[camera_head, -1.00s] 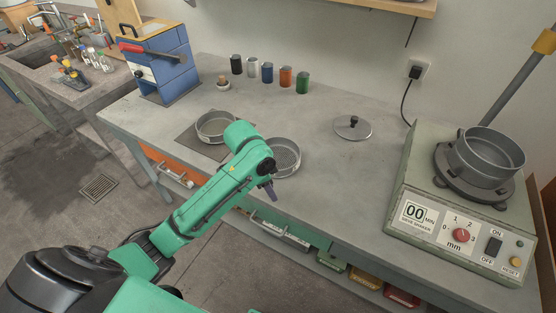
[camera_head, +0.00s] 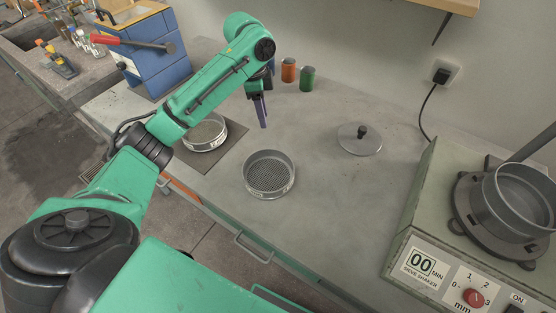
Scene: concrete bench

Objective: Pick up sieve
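A round metal sieve (camera_head: 287,187) with a mesh bottom sits on the bench in the middle of the view. A second round metal pan or sieve (camera_head: 205,144) stands on a dark mat to its left, partly behind my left arm. My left gripper (camera_head: 263,122) hangs above the bench, pointing down, with its tips just beyond the middle sieve in the picture and apart from it. It shows edge-on as a narrow dark shape, so its opening cannot be seen. It appears to hold nothing. My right gripper is out of view.
A sieve shaker (camera_head: 425,235) with a grey pan (camera_head: 515,212) on top stands at the right. A knobbed lid (camera_head: 352,146) lies between. Orange (camera_head: 288,70) and green (camera_head: 307,78) canisters stand at the back. A blue machine (camera_head: 160,72) with a red-handled lever stands at the left.

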